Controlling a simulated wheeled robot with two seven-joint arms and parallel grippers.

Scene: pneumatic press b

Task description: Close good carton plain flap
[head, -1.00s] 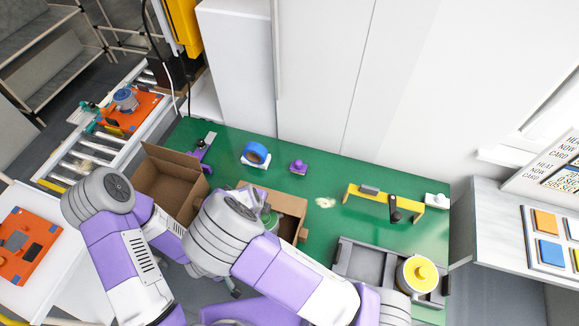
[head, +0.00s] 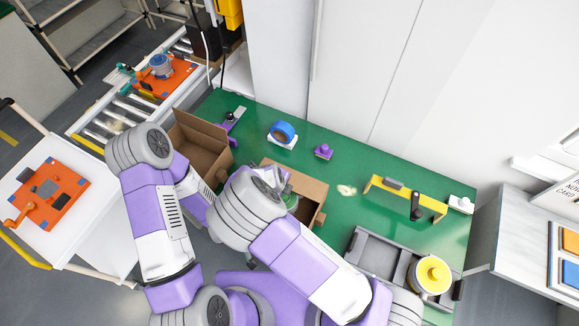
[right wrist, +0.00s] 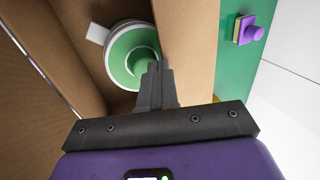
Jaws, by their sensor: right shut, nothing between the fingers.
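Two brown cartons stand on the green table. The left carton (head: 203,150) is open, with a flap raised at its back. The right carton (head: 313,188) is partly hidden by my right arm. Which one is the good carton I cannot tell. In the right wrist view, a carton wall or flap (right wrist: 188,45) runs beside the fingertips, and a round green and white part (right wrist: 130,55) lies inside. My right gripper (right wrist: 157,72) is shut and empty, its tips at or over this inner edge; contact is unclear. My left gripper is hidden behind my arm.
A yellow-framed fixture (head: 405,192) and a grey tray (head: 378,250) with a yellow-topped spool (head: 432,274) lie to the right. Roller conveyor (head: 110,120) at left.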

